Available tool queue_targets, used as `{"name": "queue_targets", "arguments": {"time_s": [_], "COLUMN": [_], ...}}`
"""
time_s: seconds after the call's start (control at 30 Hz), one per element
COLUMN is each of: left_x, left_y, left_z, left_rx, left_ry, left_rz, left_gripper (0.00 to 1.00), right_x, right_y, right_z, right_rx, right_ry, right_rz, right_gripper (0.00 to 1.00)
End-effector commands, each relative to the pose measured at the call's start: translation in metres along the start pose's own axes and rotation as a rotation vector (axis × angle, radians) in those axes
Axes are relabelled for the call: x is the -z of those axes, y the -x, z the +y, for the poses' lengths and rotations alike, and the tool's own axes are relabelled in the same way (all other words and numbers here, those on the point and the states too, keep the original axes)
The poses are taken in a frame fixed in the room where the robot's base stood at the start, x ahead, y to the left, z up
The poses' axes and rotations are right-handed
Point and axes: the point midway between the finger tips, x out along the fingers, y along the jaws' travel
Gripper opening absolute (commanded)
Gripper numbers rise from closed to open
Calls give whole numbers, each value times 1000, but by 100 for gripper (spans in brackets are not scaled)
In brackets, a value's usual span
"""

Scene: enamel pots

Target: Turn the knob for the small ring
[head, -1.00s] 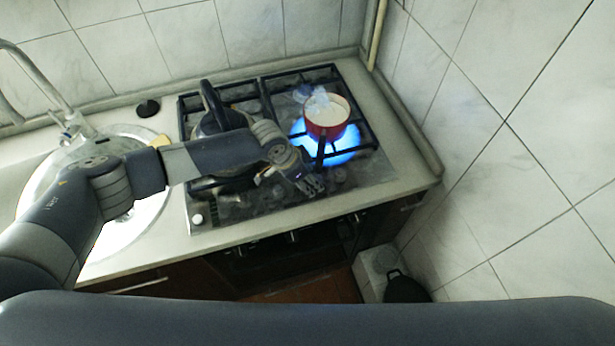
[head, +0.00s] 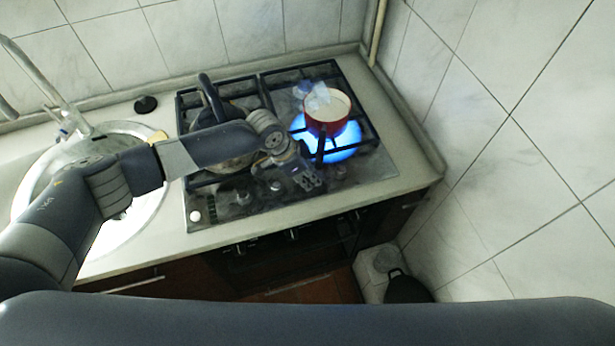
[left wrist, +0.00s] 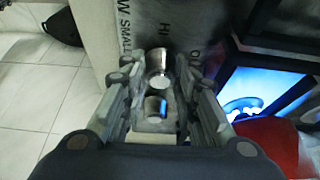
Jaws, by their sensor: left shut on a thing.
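My left gripper (head: 310,183) is over the front right of the hob, pointing down at the row of knobs. In the left wrist view its fingers (left wrist: 160,98) are on both sides of a metallic knob (left wrist: 158,82), shut on it. Printed words beside it include "SMALL" and "HI". In the head view this knob is hidden by the gripper. A large blue flame (head: 350,152) burns at the right ring under the red pot (head: 326,124), and its blue light (left wrist: 250,95) shows in the left wrist view. My right gripper is not in view.
A dark kettle (head: 212,112) stands at the hob's left, partly behind my left arm. The red pot's dark handle (head: 320,150) points toward my gripper. A round sink (head: 150,205) is at the left. The tiled wall (head: 500,150) closes the right side.

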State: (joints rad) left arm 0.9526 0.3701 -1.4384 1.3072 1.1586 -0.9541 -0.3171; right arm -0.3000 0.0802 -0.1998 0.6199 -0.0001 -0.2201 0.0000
Motion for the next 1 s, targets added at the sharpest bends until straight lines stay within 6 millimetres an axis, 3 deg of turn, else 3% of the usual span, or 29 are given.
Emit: {"name": "queue_targets", "arguments": {"time_s": [0.03,0.5,1.0], "left_x": [-2,-1,1], "left_y": [-6,-7,-5], "left_z": [-1,-4,-5], "left_rx": [-12,-179,-343], "left_ry": [-31,-431,-829], "left_rz": [2,2,1], "left_gripper": [4,4,4], "right_x": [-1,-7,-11], "right_y": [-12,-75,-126], "right_z": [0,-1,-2], "right_rx": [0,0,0], "right_ry": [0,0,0], "right_rz": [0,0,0], "right_gripper": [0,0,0]}}
